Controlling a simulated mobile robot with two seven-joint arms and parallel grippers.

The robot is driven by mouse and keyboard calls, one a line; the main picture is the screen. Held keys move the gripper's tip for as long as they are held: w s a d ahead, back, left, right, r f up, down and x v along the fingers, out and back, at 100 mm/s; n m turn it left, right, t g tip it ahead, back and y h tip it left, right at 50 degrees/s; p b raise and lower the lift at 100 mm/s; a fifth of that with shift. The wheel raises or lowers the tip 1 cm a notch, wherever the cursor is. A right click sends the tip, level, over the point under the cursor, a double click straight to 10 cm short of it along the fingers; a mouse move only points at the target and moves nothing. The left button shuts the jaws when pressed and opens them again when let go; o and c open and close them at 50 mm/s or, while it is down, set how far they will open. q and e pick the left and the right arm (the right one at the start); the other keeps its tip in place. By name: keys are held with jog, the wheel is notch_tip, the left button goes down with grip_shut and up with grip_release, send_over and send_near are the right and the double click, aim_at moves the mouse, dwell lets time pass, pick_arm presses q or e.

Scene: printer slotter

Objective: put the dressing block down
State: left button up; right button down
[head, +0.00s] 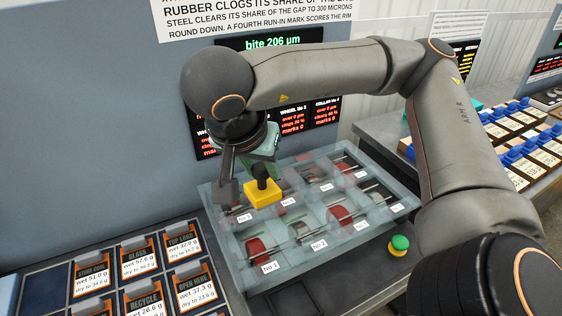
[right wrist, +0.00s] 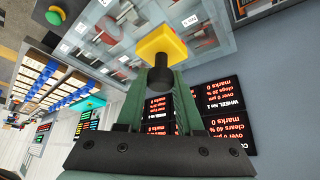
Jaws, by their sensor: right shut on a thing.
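The dressing block is a yellow block (head: 264,193) with a black knob handle on top. My right gripper (head: 262,165) is shut on the handle, and the block hangs under it, over the upper left part of the grey slotted tray (head: 252,284). In the right wrist view the yellow block (right wrist: 163,44) shows beyond the green fingers (right wrist: 161,78), with the black handle between them. I cannot tell whether the block touches the tray. My left gripper is not in view.
The tray has several compartments with red and grey wheels and number labels. A green button (head: 399,243) on a yellow base stands right of it. Labelled cards (head: 140,254) lie in a rack at the left. Blue-topped items (head: 512,157) stand at the right. Screens (head: 325,112) are behind.

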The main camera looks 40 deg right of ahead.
jog(key=shift+w+d+r+m, duration=0.1)
jog(key=shift+d+r+m, duration=0.2)
jog(key=shift+d+r, duration=0.4)
jog(key=shift+w+d+f, duration=0.2)
jog(key=shift+d, duration=0.15)
jog(key=w+d+f, duration=0.3)
jog(key=f, duration=0.1)
jog(key=w+d+f+b, duration=0.1)
jog(key=w+d+f, duration=0.2)
jog(key=f, duration=0.1)
jog(key=w+d+f+b, duration=0.1)
jog(key=w+d+f, duration=0.2)
jog(key=d+f, duration=0.1)
jog(key=shift+f, duration=0.1)
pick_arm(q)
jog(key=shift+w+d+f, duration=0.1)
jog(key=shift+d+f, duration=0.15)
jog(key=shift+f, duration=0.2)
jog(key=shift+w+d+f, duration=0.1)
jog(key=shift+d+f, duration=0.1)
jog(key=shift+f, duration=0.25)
pick_arm(e)
jog(key=shift+f, duration=0.2)
